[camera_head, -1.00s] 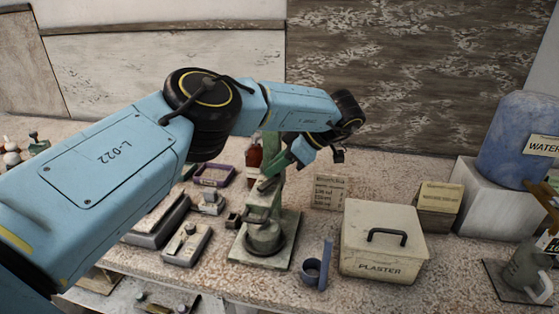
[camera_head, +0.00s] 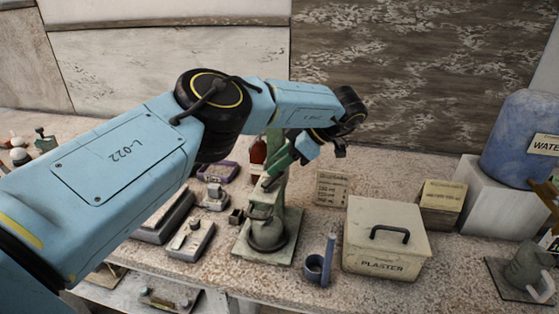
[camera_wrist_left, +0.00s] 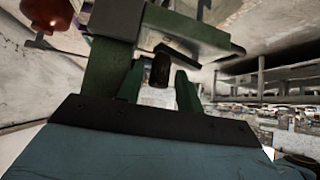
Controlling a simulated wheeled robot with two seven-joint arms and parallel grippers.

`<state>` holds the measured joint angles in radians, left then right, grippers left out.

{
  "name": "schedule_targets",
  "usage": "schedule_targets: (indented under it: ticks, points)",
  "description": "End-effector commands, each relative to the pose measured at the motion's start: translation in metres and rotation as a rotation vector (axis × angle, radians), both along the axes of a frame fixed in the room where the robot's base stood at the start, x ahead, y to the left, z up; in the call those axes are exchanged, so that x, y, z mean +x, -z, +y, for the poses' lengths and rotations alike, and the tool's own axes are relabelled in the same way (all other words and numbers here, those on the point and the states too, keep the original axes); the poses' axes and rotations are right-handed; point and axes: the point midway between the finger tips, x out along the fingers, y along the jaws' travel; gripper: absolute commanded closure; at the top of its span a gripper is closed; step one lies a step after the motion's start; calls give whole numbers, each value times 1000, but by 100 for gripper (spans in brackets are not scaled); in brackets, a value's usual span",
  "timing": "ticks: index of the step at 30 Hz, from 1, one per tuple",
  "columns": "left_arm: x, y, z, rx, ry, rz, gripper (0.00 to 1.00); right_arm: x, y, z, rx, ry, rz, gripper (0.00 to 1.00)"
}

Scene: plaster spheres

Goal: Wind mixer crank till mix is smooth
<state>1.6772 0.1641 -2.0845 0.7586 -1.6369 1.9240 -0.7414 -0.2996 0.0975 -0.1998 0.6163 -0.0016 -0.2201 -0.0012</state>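The mixer is a green stand with a column (camera_head: 279,205), a base plate and a grey-green bowl (camera_head: 267,236) on it. The bowl's contents cannot be seen. In the left wrist view a dark cylindrical knob (camera_wrist_left: 161,68), apparently the crank's handle, lies between the two green fingers. The left gripper (camera_wrist_left: 158,85) is open, with narrow gaps showing on both sides of the knob. My right gripper is not in view.
A lidded plaster box (camera_head: 365,232) and a blue-grey ringed tool (camera_head: 314,267) stand right of the mixer. A card (camera_head: 332,188) and small box (camera_head: 443,205) are behind. A blue water container (camera_head: 515,140) is far right. Moulds (camera_head: 191,241) and a purple tray (camera_head: 218,171) lie left.

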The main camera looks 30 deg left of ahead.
Motion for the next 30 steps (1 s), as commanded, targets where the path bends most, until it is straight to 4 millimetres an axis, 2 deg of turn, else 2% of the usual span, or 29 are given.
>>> schedule_targets:
  ticks: [13, 25, 30]
  points:
    - [1, 1, -1, -1, 36, -4, 59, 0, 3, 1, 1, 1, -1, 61]
    - [-4, 3, -14, 1, 280, -4, 59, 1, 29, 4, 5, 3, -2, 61]
    - [-1, -25, -40, 0, 277, -4, 59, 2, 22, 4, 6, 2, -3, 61]
